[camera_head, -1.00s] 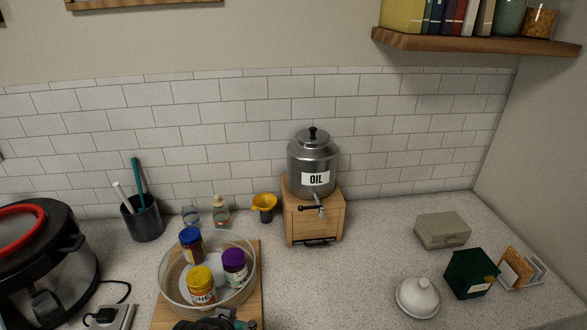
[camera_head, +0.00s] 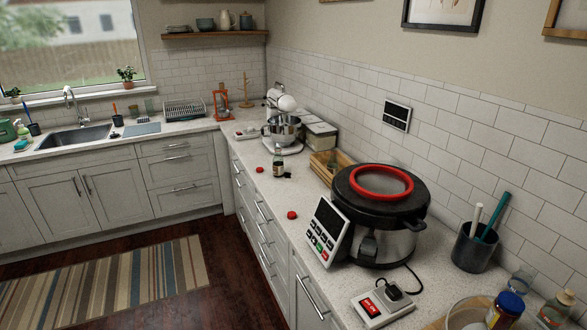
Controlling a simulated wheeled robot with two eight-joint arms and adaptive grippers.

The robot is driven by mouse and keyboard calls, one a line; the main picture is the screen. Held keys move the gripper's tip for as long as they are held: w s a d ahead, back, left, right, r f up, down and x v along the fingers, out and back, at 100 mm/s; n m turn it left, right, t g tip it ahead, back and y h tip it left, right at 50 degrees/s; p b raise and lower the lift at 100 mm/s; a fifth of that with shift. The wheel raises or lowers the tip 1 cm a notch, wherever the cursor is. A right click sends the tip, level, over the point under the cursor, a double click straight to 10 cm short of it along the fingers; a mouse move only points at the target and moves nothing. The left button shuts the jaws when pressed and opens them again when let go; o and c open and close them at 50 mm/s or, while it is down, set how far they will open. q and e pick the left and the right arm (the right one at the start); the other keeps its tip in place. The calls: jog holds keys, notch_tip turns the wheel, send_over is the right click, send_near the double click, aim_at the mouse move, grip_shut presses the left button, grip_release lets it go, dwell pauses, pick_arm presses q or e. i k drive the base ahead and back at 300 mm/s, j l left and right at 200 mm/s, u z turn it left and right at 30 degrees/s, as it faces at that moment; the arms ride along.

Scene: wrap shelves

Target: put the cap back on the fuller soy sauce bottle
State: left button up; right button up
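A small bottle (camera_head: 279,162) with dark contents and a pale label stands on the counter in front of the stand mixer. It is too small to tell its fill level or whether a cap is on it. A small red round thing (camera_head: 259,169), perhaps a cap, lies to its left near the counter's front edge. A second red round thing (camera_head: 292,215) lies nearer me, left of the big cooker. No second soy sauce bottle can be made out. Neither of my grippers is in view.
A black cooker with a red ring (camera_head: 418,203) and a tilted control panel (camera_head: 326,231) fill the near counter. A mixer (camera_head: 284,128), canisters (camera_head: 320,136) and a wooden box (camera_head: 328,168) stand behind the bottle. The sink (camera_head: 76,139) is far left. Floor left of the drawers is open.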

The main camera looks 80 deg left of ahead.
aim_at(278, 166)
jog(key=l+u, duration=0.1)
jog(key=u, duration=2.75)
jog(key=i, duration=0.05)
